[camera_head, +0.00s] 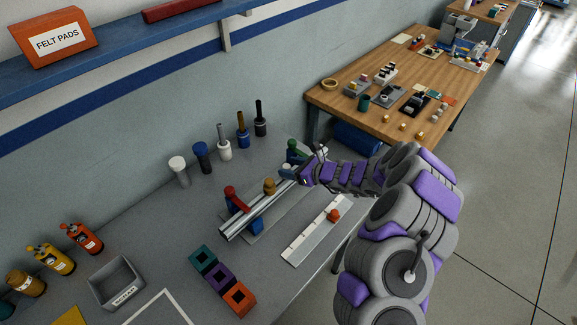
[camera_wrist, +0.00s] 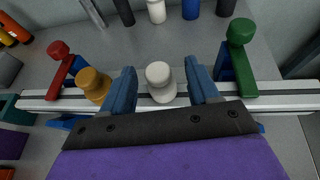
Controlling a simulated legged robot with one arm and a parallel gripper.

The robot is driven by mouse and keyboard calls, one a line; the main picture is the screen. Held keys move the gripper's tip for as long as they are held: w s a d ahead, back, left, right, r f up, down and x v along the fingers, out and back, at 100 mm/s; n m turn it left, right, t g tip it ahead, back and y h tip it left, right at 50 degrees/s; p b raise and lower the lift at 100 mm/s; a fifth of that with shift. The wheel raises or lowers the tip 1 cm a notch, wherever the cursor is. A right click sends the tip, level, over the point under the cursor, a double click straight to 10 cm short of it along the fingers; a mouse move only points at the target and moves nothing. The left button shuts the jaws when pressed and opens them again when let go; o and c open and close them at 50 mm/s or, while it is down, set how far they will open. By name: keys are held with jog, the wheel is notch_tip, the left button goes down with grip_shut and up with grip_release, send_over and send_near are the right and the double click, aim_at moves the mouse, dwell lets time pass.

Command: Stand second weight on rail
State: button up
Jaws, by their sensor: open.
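The silver rail (camera_head: 262,208) runs across the grey bench between a red-topped end stop (camera_head: 232,196) and a green-topped end stop (camera_head: 294,147). It spans the wrist view (camera_wrist: 275,86). A tan knobbed weight (camera_head: 269,186) stands upright on the rail near the red stop, also in the wrist view (camera_wrist: 94,84). A white knobbed weight (camera_wrist: 160,82) is upright at the rail between my gripper's blue fingers (camera_wrist: 163,88), with a small gap visible on each side. My gripper (camera_head: 288,172) is open over the rail. The white weight's base contact is unclear.
A row of upright cylinders and tools (camera_head: 224,149) stands behind the rail. A pale scale strip (camera_head: 310,238) with a red knob (camera_head: 334,215) lies in front. Coloured square blocks (camera_head: 220,278) and a grey bin (camera_head: 117,282) are at left. A wooden table (camera_head: 345,105) stands beyond.

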jog(key=p+v, duration=0.1)
jog(key=v, duration=0.9)
jog(key=shift+d+p, duration=0.25)
jog(key=shift+p, duration=0.15)
